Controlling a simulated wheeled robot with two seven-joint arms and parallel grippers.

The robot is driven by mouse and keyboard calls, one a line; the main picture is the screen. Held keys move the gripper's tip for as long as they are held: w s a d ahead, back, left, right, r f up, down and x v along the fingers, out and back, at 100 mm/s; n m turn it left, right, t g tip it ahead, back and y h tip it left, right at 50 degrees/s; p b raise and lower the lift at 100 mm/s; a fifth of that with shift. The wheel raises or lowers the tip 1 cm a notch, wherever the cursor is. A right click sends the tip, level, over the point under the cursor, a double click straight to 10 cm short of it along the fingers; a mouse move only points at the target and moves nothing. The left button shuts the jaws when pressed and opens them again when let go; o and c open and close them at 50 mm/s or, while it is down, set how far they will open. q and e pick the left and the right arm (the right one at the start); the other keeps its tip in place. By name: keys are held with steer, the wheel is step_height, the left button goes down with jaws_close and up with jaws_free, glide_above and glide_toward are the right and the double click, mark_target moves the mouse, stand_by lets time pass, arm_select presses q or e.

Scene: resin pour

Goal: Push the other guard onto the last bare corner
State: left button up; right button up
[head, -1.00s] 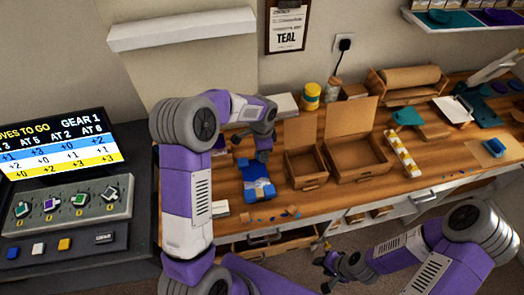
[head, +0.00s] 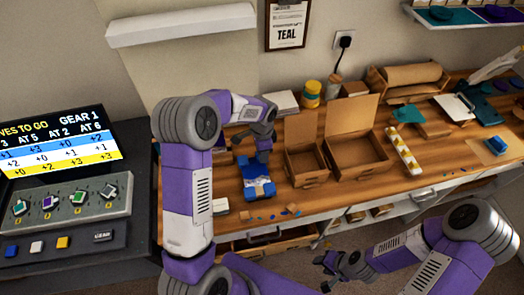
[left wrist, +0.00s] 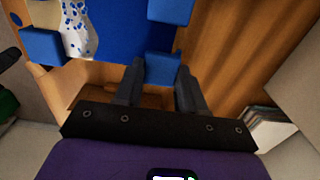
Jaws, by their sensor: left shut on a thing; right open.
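The blue slab (head: 259,190) lies on the wooden bench, small in the head view. In the left wrist view, the slab (left wrist: 114,25) has a pale speckled patch, with blue guards at its edges, one at the left (left wrist: 42,46) and one at the top right (left wrist: 170,10). My left gripper (head: 263,158) is shut on another blue guard (left wrist: 162,67) at the slab's near right corner. The fingers (left wrist: 159,88) stand on either side of it. I cannot tell whether this guard is fully seated. My right gripper (head: 340,266) is open and empty in front of the bench.
Small blue and orange bits (head: 272,215) lie at the bench's front edge. Two open cardboard boxes (head: 357,160) stand right of the slab. A yellow jar (head: 311,94) is behind. A control panel (head: 65,207) is at the left.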

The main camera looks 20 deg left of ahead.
arm_select(q)
steer(key=shift+s+f, duration=0.1)
steer(key=shift+s, duration=0.1)
stand_by(0.5)
steer(key=o, duration=1.1)
step_height(320, 180, up, 8)
steer(key=p, duration=0.6)
steer(key=shift+c, duration=0.5)
